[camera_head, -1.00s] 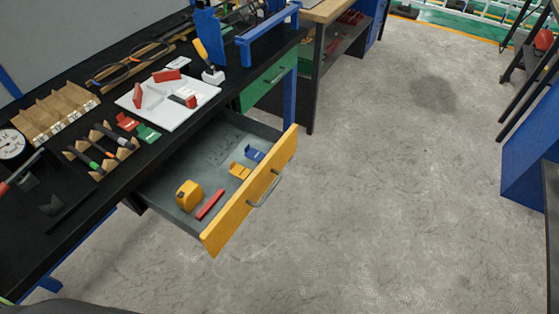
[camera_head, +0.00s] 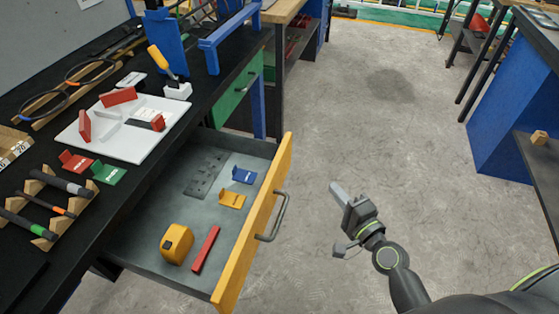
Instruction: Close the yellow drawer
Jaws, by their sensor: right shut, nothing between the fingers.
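The yellow drawer (camera_head: 252,240) is pulled far out from under the black workbench. Its yellow front carries a grey bar handle (camera_head: 275,217) on the outer side. Inside lie a yellow tape measure (camera_head: 176,244), a red bar (camera_head: 205,250), a yellow bracket (camera_head: 232,198) and a blue bracket (camera_head: 243,175). My right gripper (camera_head: 338,191) is shut and empty. It is to the right of the drawer front and handle in the picture, apart from both, with floor behind it. My left gripper is out of view.
The black bench (camera_head: 60,230) holds a white tray (camera_head: 100,140), marker racks and tools. A green drawer (camera_head: 237,92) beyond the yellow one is closed. A blue cabinet (camera_head: 510,110) stands at the right. The floor (camera_head: 410,170) between is clear.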

